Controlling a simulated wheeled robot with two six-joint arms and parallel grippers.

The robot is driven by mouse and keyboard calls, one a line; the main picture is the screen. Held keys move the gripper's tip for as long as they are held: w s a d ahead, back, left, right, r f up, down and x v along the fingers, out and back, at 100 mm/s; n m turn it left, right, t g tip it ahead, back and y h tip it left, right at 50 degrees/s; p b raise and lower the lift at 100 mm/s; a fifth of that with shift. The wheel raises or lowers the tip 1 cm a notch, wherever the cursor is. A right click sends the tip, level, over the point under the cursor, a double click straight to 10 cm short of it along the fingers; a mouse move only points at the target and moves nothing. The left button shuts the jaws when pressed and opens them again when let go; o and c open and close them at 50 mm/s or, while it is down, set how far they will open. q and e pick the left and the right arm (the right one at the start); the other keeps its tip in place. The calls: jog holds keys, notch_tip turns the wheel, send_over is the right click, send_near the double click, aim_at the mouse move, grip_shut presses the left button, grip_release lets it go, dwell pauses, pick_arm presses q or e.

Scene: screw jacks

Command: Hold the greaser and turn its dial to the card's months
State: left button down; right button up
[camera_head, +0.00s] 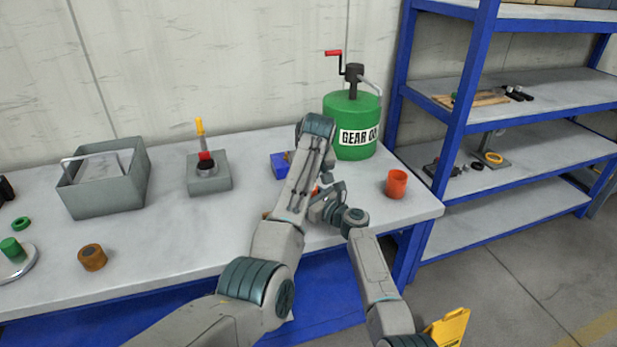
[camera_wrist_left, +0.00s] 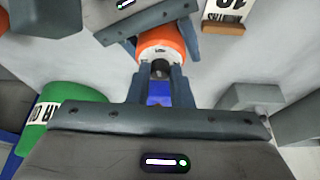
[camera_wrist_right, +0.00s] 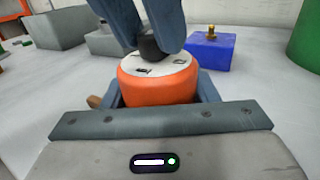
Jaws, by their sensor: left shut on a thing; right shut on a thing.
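The greaser (camera_wrist_right: 158,86) is a round orange body with a white marked dial face and a black knob (camera_wrist_right: 151,47) on top. My right gripper (camera_wrist_right: 160,95) is shut around the orange body, one finger on each side. My left gripper (camera_wrist_left: 161,75) comes down from above and is shut on the black knob. The greaser also shows in the left wrist view (camera_wrist_left: 160,43), upright under the left fingers. The card (camera_wrist_left: 225,10) in a brown wooden foot is partly cut off; its number is hard to read. In the head view my arms mostly hide the greaser and card.
A blue block (camera_wrist_right: 210,50) with a brass fitting stands just behind the greaser. A green gear oil drum (camera_head: 352,125) and an orange cup (camera_head: 396,184) are to the right. A grey bin (camera_head: 105,183) and a grey block (camera_head: 208,176) stand to the left.

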pick_arm(q)
jog(key=c, duration=1.3)
grip_release()
jog(key=shift+a, duration=0.1)
